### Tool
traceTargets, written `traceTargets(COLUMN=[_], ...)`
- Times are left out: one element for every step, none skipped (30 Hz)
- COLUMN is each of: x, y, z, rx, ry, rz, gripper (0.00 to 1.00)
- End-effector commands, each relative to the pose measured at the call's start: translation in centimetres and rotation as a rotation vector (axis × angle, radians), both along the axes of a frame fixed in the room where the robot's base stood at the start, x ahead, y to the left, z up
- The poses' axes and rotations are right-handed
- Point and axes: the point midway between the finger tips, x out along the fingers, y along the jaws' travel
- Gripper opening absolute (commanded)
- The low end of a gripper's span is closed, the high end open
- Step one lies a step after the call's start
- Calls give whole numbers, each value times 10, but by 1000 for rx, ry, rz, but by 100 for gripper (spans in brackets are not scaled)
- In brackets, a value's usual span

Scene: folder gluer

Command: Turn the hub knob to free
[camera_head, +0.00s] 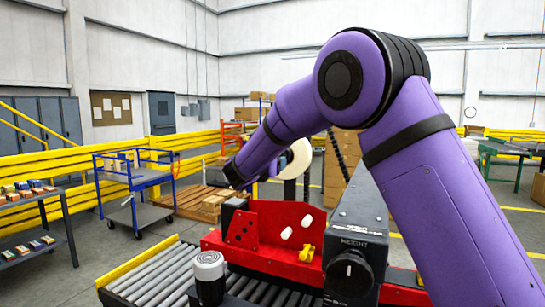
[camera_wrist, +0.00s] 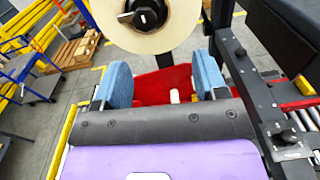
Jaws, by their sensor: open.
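The hub knob (camera_wrist: 143,15) is black with a white mark and sits at the centre of a cream roll (camera_wrist: 182,35). It is at the top edge of the wrist view, partly cut off. My gripper (camera_wrist: 161,78) is open, its two blue pads apart with nothing held between them. The hub knob lies beyond the pads, apart from them. In the head view the roll (camera_head: 299,158) is partly behind my purple arm, and its hub knob is hidden. I cannot tell the knob's set position.
A red machine frame (camera_head: 270,225) with white pegs and a yellow part stands below the roll. A dark grey box (camera_head: 358,225) with a black knob (camera_head: 349,272) is at the right. Rollers (camera_head: 165,275) lie at the left front. A blue cart (camera_head: 135,185) stands further left.

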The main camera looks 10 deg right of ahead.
Motion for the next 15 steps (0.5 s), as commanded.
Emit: traceTargets(x=[5, 7, 9, 10, 12, 14, 16, 18, 22, 25, 29, 35, 39, 44, 50], y=[7, 9, 11, 12, 12, 10, 9, 7, 4, 1, -2, -6, -9, -13, -17], z=[-3, -4, -4, -4, -4, -4, -4, -4, -5, -5, -5, -5, -5, -4, -5], rx=[-28, -41, -53, -58, -61, -61, -61, -61, -60, -60, -60, -59, -59, -58, -59], ry=[2, 4, 4, 4, 3, 4, 4, 3, 4, 4, 4, 4, 4, 3, 4], rz=[14, 19, 25, 28, 29, 29, 29, 29, 28, 27, 26, 27, 27, 26, 26], gripper=[66, 66, 66, 66, 66, 66, 66, 66, 66, 66, 66, 66, 66, 66, 66])
